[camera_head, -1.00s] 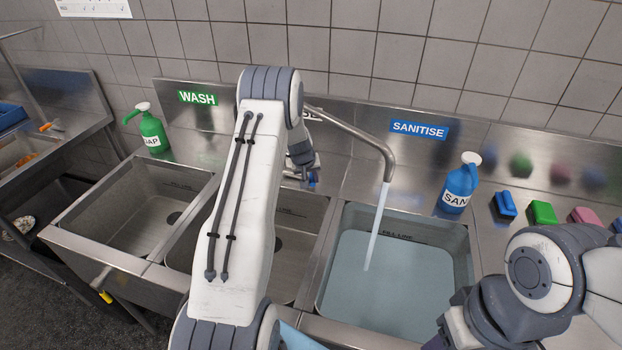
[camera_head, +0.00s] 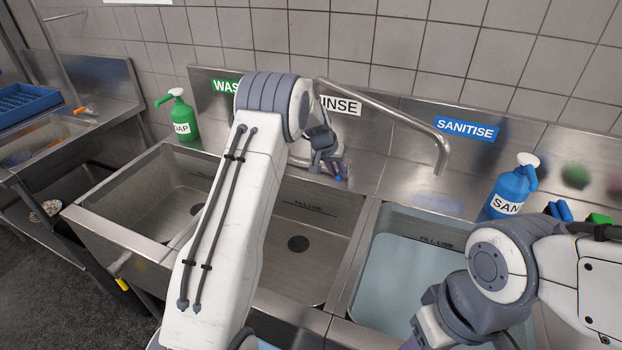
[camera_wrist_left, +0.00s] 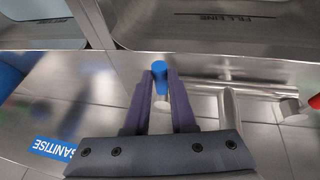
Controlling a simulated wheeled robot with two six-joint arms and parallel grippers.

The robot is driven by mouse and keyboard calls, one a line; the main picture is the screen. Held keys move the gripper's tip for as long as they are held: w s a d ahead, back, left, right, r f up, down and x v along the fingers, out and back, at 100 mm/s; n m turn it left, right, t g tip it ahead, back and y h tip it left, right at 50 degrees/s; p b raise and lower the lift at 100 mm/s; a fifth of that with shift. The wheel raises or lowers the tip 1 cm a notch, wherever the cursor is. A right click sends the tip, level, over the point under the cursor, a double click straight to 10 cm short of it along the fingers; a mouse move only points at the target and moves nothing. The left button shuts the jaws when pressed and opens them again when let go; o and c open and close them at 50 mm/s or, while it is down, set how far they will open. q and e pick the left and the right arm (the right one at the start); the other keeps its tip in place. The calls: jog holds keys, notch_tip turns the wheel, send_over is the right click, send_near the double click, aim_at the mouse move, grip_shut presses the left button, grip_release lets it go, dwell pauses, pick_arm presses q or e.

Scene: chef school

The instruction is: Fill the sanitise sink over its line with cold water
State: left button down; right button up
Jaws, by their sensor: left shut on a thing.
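The sanitise sink (camera_head: 357,290) stands right of centre under the blue SANITISE sign (camera_head: 466,130). It holds pale blue water (camera_head: 410,285). Its fill-line mark (camera_head: 437,243) shows on the back wall close to the water's edge; I cannot tell exactly how they compare. The metal spout (camera_head: 400,115) hangs over the back of this sink and no water runs from it. My left gripper (camera_head: 335,172) is at the tap body behind the rinse sink. In the left wrist view its fingers (camera_wrist_left: 161,90) are shut on the blue tap handle (camera_wrist_left: 159,68).
The rinse sink (camera_head: 310,245) and wash sink (camera_head: 150,200) look empty. A green soap bottle (camera_head: 180,115) and a blue sanitiser bottle (camera_head: 508,190) stand on the back ledge. My right forearm covers the front right of the sanitise sink.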

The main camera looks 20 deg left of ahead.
dwell(0.3)
pick_arm(q)
jog(key=c, duration=0.8)
grip_release()
jog(key=shift+a, duration=0.1)
jog(key=shift+o, duration=0.2)
jog(key=shift+s+r, duration=0.15)
jog(key=shift+r, duration=0.35)
jog(key=b+v, duration=0.2)
jog(key=v, duration=0.7)
jog(key=shift+r, duration=0.2)
jog(key=shift+s+a, duration=0.1)
